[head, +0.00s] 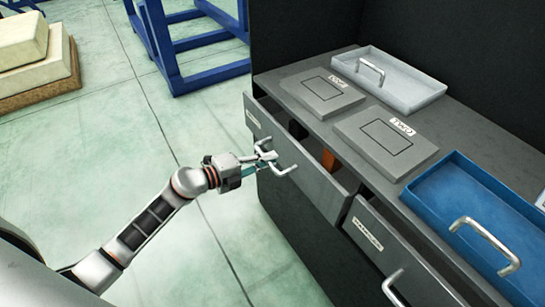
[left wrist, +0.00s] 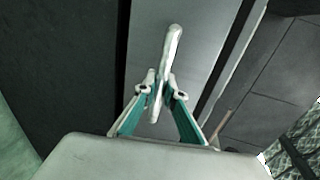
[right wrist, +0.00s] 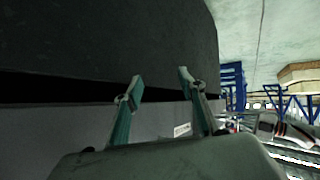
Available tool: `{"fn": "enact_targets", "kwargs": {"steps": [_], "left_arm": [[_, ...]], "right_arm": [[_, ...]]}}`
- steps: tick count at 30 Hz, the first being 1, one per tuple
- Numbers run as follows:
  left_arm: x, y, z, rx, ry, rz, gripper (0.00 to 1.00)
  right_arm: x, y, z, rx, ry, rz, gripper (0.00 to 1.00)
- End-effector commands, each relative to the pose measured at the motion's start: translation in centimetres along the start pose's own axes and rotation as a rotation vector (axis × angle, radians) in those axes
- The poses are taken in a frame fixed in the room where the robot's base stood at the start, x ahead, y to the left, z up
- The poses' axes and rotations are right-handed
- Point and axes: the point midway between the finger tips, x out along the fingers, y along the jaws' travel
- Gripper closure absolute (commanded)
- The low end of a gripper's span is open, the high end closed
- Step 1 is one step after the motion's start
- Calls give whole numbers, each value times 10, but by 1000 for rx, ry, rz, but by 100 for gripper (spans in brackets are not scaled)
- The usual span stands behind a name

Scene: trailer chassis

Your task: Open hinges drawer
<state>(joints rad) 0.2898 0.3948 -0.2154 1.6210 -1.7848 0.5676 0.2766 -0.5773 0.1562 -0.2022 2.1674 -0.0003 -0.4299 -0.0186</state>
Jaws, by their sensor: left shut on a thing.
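The left grey drawer (head: 322,188) stands partly open, with a dark gap and something orange (head: 328,160) showing inside. A small label (head: 253,119) sits on its front, too small to read. My left gripper (head: 266,158) is at this drawer's silver handle (head: 287,169). In the left wrist view its fingers (left wrist: 160,88) are shut on the handle (left wrist: 173,45). My right gripper (right wrist: 160,85) shows only in the right wrist view, open and empty, before a grey front with a label (right wrist: 182,129) and a dark gap.
A second drawer (head: 395,262) with a label and a handle is at the lower right. On the worktop are two grey plates (head: 322,92) (head: 385,140), a light grey tray (head: 400,78) and a blue tray (head: 480,215). Blue frames (head: 185,42) stand behind.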

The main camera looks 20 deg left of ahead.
Motion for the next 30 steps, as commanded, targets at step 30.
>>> {"fn": "enact_targets", "kwargs": {"steps": [30], "left_arm": [[-226, 48, 0, 0, 0, 3, 100]], "right_arm": [[-3, -1, 6, 3, -14, 1, 60]]}}
